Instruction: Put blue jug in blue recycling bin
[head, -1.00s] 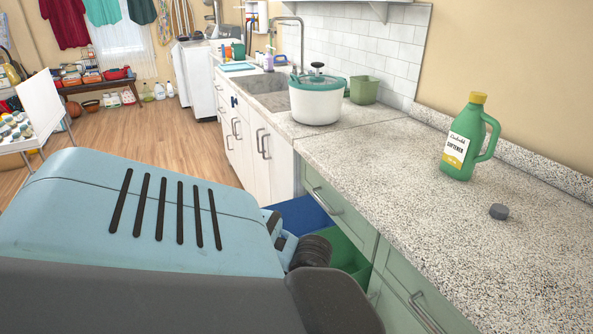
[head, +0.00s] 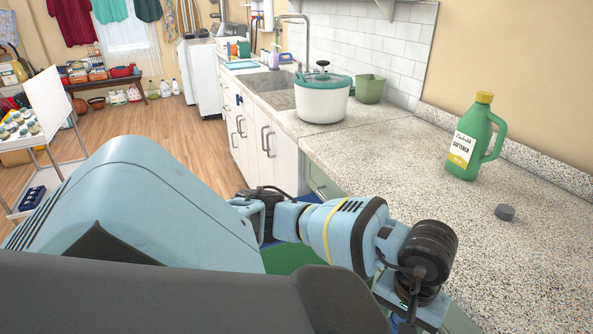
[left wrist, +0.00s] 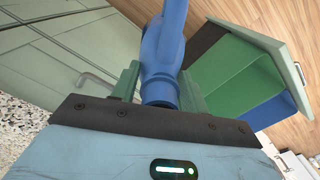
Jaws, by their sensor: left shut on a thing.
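The blue jug (left wrist: 163,50) is in the left wrist view, between the fingers of my left gripper (left wrist: 160,88), which is shut on it. Its far end runs past the top of that view. The blue recycling bin (left wrist: 267,112) sits in a pulled-out drawer, to the right of the jug in that view and apart from it. In the head view my left wrist reaches over the counter edge; its fingers are hidden or cut off at the bottom. My right gripper is in neither view.
A green bin (left wrist: 235,75) sits beside the blue one in the drawer. On the counter (head: 400,165) stand a green softener bottle (head: 475,138), a grey cap (head: 505,212), a white pot (head: 322,98) and a green container (head: 370,88).

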